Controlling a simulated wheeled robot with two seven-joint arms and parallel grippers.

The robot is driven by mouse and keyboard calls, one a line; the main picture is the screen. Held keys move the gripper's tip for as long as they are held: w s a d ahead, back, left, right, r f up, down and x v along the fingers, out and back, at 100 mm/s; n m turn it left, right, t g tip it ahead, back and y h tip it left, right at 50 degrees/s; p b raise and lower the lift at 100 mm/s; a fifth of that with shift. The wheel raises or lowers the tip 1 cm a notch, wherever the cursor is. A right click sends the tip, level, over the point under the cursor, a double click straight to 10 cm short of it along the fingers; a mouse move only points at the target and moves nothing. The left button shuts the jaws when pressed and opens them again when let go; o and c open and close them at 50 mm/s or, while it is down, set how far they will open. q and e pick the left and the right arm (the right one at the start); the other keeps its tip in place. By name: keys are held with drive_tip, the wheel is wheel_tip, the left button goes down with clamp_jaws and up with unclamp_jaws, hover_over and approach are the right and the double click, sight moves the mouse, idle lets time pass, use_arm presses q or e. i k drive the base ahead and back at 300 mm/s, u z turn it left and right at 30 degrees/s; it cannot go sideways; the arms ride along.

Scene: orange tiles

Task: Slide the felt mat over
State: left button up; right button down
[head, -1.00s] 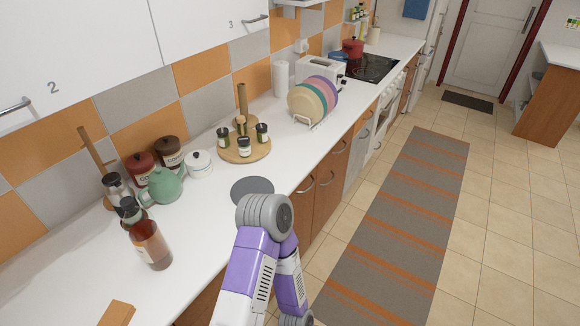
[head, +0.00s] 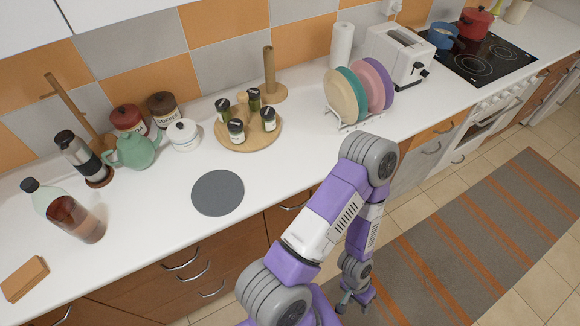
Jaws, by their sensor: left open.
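The felt mat (head: 217,193) is a dark grey round disc lying flat on the white counter, left of the middle of the view. Nothing lies on it and all of it shows. My left gripper (head: 352,303) hangs low at the bottom of the view, in front of the counter and to the right of the mat. It is small in the picture, open, and well apart from the mat. My left arm's elbow rises between the mat and the floor rug. My right gripper is not in view.
Behind the mat stands a round wooden tray (head: 268,139) with several spice jars. A teapot (head: 137,149), a white lidded pot (head: 183,135) and a bottle (head: 75,218) stand to its left. A plate rack (head: 350,121) stands right. The counter around the mat is clear.

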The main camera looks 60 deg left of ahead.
sight(216, 193)
drive_tip(key=i, duration=0.1)
drive_tip(key=u, duration=3.3)
